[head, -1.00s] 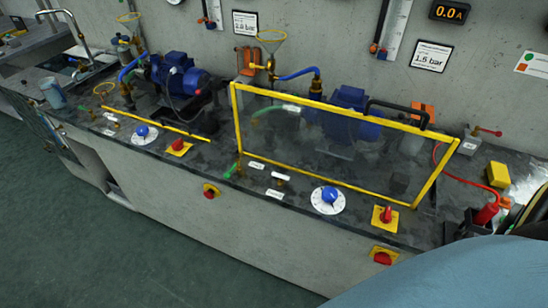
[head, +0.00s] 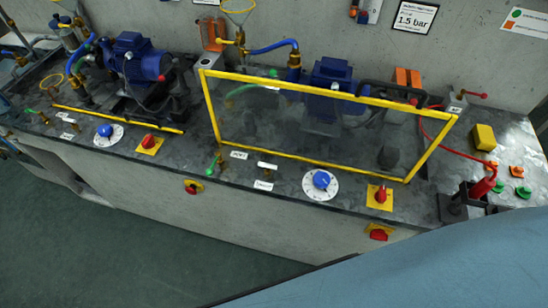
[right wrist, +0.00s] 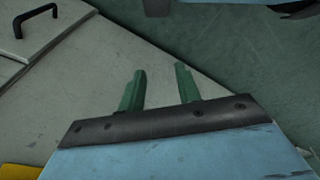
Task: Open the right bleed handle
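A small green handle (head: 212,165) stands on the bench's front edge, left of the right station's yellow-framed clear guard (head: 325,170). A red lever (head: 476,95) on a small grey block is at the back right. The labels are too small to read, so I cannot tell which one is the bleed handle. My right gripper (right wrist: 160,90) shows in the right wrist view with its two green fingers apart and nothing between them. It points at a grey surface. In the head view only a blue arm link shows at lower right, away from both handles. My left gripper is out of view.
The guard stands in front of the right blue pump (head: 330,85). Along the front are a blue dial (head: 321,180), a red knob on yellow (head: 380,196) and a red switch (head: 378,235). A black handle (right wrist: 35,18) shows in the right wrist view. The floor at lower left is clear.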

